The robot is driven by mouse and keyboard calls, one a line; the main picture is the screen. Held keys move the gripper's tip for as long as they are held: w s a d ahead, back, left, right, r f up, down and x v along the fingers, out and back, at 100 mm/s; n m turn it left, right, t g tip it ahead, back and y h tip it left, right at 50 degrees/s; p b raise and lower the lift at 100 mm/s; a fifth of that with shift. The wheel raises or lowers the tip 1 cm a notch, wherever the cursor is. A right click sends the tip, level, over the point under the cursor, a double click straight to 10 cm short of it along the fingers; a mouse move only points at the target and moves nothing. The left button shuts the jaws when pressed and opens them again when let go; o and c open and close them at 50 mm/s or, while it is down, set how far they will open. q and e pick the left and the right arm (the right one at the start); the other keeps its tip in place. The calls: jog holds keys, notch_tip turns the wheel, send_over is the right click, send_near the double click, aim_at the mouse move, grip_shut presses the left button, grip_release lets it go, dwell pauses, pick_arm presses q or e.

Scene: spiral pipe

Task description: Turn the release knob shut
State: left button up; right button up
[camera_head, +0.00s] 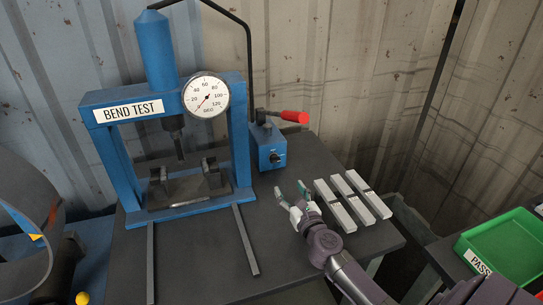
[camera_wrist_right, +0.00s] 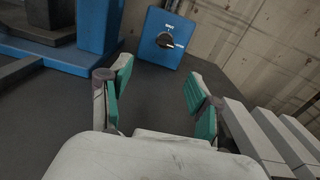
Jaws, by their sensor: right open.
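The release knob (camera_head: 274,158) is a small dark knob on the front of the blue pump box (camera_head: 267,146), beside the blue press frame. In the right wrist view the black knob (camera_wrist_right: 166,41) sits on the blue box face (camera_wrist_right: 160,55), near the top centre, with small white labels beside it. My right gripper (camera_head: 291,194) is open and empty above the table, in front of the box and apart from the knob. Its green-padded fingers (camera_wrist_right: 160,100) stand apart in the wrist view, with the knob beyond them. My left gripper is not in view.
The blue bend-test press (camera_head: 112,160) with a round gauge (camera_head: 206,97) stands to the left. A red-handled lever (camera_head: 294,117) juts from the box top. Several metal bars (camera_head: 352,200) lie right of my gripper. A green tray (camera_head: 510,250) stands at right.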

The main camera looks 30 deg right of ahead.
jog(key=shift+w+d+m+h, duration=0.15)
jog(key=shift+d+m+h, duration=0.15)
jog(key=shift+d+m, duration=0.1)
jog(key=shift+w+r, duration=0.15)
send_near(276, 162)
jog(key=shift+w+d+r, duration=0.15)
jog(key=shift+w+d, duration=0.05)
jog(key=shift+w, duration=0.4)
jog(key=b+x, duration=0.2)
jog(key=x, duration=0.5)
jog(key=shift+w, duration=0.6)
jog(key=shift+c, duration=1.1)
jog(key=c, duration=0.9)
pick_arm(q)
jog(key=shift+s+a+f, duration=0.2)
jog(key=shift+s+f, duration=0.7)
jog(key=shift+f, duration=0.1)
pick_arm(e)
jog(key=shift+c, duration=0.2)
